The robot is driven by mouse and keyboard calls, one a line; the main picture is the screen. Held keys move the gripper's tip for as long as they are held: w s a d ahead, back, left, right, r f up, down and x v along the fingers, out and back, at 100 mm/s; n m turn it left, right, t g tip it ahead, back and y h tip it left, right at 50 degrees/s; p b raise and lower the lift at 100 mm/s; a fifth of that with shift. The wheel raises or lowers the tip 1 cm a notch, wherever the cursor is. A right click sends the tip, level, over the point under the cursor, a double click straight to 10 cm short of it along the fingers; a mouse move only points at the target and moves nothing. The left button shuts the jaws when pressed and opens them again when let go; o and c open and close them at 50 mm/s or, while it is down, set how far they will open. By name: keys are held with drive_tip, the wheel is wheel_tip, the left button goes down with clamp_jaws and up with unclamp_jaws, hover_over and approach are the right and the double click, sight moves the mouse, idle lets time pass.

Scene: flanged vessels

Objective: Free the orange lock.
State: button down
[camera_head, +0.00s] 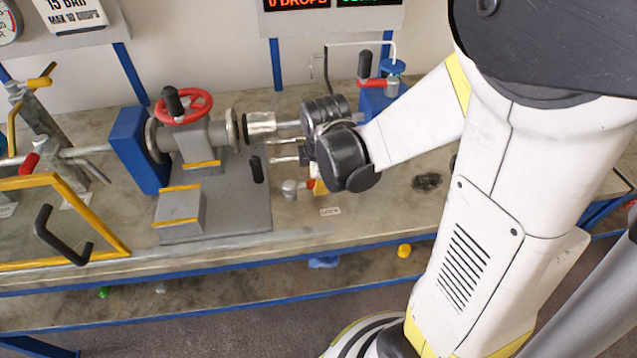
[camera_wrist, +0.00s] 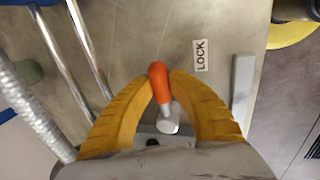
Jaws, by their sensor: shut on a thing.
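The orange lock (camera_wrist: 158,76) is a short orange grip on a metal stem with a pale round end, low over the bench. In the head view only a bit of its orange (camera_head: 311,184) shows, beside a grey knob (camera_head: 290,187). My gripper (camera_wrist: 161,88) has its two yellow ribbed fingers closed around the orange grip, one on each side. In the head view my gripper (camera_head: 319,187) is mostly hidden behind my wrist. A LOCK label (camera_wrist: 201,55) lies flat on the bench close by; it also shows in the head view (camera_head: 330,211).
A vessel with a red handwheel (camera_head: 183,106) and a black-gripped lever stands on a grey plate to the left. Metal rods (camera_wrist: 72,62) run close beside my gripper. A yellow-framed panel (camera_head: 62,222) stands at the left front. The bench (camera_head: 240,252) is clear in front.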

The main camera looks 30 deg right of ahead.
idle(0.4)
drive_tip(key=c, duration=1.2)
unclamp_jaws()
drive_tip(key=shift+w, duration=0.1)
drive_tip(key=shift+c, duration=0.2)
drive_tip(key=shift+r, duration=0.1)
drive_tip(key=d+v, duration=0.1)
drive_tip(key=v, duration=1)
drive_tip(key=shift+a+r, duration=0.4)
drive_tip(key=shift+a, duration=0.1)
